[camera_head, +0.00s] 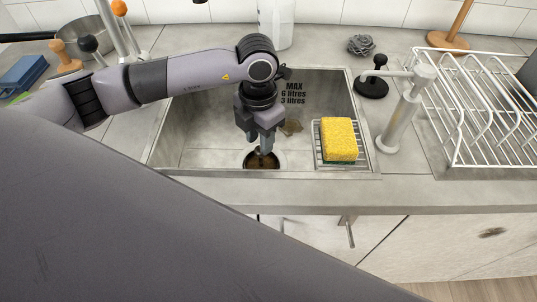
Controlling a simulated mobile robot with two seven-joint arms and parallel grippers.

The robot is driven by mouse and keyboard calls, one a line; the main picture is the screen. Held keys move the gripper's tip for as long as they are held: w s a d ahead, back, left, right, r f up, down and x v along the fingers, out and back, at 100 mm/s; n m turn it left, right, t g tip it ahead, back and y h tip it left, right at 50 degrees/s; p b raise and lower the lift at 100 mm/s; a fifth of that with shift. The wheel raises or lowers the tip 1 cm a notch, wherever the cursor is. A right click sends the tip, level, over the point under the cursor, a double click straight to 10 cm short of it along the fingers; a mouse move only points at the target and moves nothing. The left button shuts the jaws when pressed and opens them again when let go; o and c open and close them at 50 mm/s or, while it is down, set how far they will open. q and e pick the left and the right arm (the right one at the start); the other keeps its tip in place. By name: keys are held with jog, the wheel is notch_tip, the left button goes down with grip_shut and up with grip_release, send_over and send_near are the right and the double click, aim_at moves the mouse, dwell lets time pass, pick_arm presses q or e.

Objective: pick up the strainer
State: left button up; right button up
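The sink (205,120) is a grey basin in the counter. At its front a round, dark brown drain opening with a pale rim (277,163) shows, and the strainer cannot be told apart in it. My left gripper (263,155) points straight down into the basin, with its fingertips over or at this drain. The fingers look close together, but they and the drain's middle overlap, so a grip cannot be made out. A small brownish object (291,127) lies in the basin behind and right of the gripper; what it is stays unclear. My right gripper is not in view.
A yellow sponge (339,138) sits on a small wire rack at the sink's right side. Right of the sink stand a black-based stopper (371,86), a grey tap-like post (400,120) and a white wire dish rack (480,105). A metal pot (85,38) stands at back left.

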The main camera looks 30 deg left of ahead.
pick_arm(q)
notch_tip(320, 180, down, 6)
jog(key=shift+s+d+r+p, duration=0.1)
jog(key=shift+p, duration=0.3)
grip_shut()
jog(key=shift+r, duration=0.15)
jog(key=shift+r+p, duration=0.95)
jog(key=shift+r, duration=0.15)
notch_tip(320, 180, up, 7)
jog(key=p, duration=0.3)
jog(key=shift+f+p, duration=0.2)
jog(key=shift+p, duration=0.1)
notch_tip(320, 180, up, 11)
